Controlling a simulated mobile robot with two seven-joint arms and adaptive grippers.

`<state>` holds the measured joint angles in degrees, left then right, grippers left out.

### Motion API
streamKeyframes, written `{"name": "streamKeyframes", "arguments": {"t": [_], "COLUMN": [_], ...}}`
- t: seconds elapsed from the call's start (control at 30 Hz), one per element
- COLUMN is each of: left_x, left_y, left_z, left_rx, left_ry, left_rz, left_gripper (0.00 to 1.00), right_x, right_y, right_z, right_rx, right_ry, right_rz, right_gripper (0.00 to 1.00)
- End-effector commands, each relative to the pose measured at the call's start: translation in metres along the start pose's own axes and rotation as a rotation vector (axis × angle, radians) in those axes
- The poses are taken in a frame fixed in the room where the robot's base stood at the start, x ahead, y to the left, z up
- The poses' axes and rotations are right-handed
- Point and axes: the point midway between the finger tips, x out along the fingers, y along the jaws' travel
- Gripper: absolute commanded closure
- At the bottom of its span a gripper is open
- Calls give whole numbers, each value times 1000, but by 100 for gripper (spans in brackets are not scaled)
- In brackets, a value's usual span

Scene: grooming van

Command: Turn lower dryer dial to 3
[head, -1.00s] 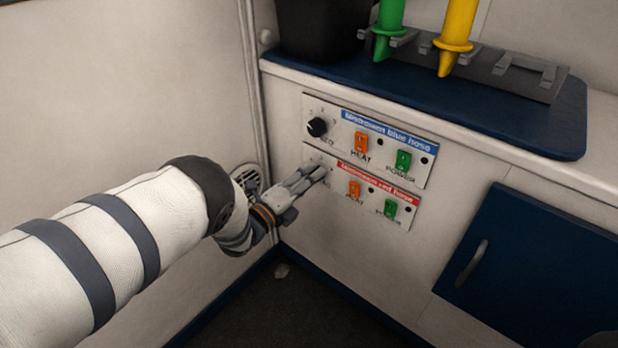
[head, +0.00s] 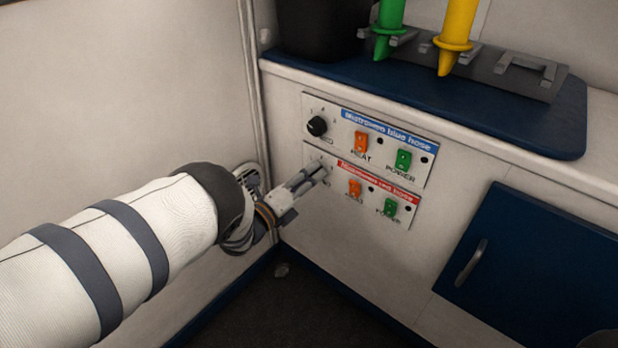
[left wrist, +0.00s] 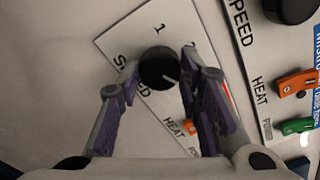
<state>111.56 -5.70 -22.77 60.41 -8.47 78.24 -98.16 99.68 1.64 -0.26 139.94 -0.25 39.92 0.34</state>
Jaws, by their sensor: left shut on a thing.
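The lower dryer dial (left wrist: 158,68) is a round black knob with a pale pointer line, seen in the left wrist view between my fingers. The line points to the lower right of that picture; a "1" is printed above the knob. My left gripper (left wrist: 160,66) is shut on the dial, one finger on each side. In the head view my left gripper (head: 324,170) reaches the lower panel (head: 362,188) with the red label and hides most of the dial. The number at the pointer is not readable. My right gripper is not in view.
The upper panel with the blue label has its own black dial (head: 317,126), just above my fingers. Orange heat switches and green power switches (head: 390,207) lie to the right. A blue countertop (head: 450,105) overhangs above.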

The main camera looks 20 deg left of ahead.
Motion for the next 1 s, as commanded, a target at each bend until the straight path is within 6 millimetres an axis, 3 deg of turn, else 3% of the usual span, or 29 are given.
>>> {"name": "streamKeyframes", "arguments": {"t": [0.03, 0.07, 0.13, 0.43, 0.53, 0.8, 1.0], "left_x": [1, 1, 1, 0, -10, -80, -114], "left_y": [-2, -2, -2, 0, 0, 1, 0], "left_z": [3, 3, 3, 1, 1, 1, 1], "left_rx": [3, 3, 2, 0, 0, 1, 1], "left_ry": [-6, -6, -6, -2, -1, -2, -3], "left_rz": [-4, -4, -4, -1, 2, 4, 0], "left_gripper": [96, 63, 47, 47, 47, 47, 47], "right_x": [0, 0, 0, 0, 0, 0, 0], "right_y": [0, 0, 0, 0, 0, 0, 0], "right_z": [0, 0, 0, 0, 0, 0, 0], "right_rx": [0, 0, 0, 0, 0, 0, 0], "right_ry": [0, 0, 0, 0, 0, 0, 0], "right_rz": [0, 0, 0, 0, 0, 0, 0], "right_gripper": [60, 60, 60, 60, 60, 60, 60]}}
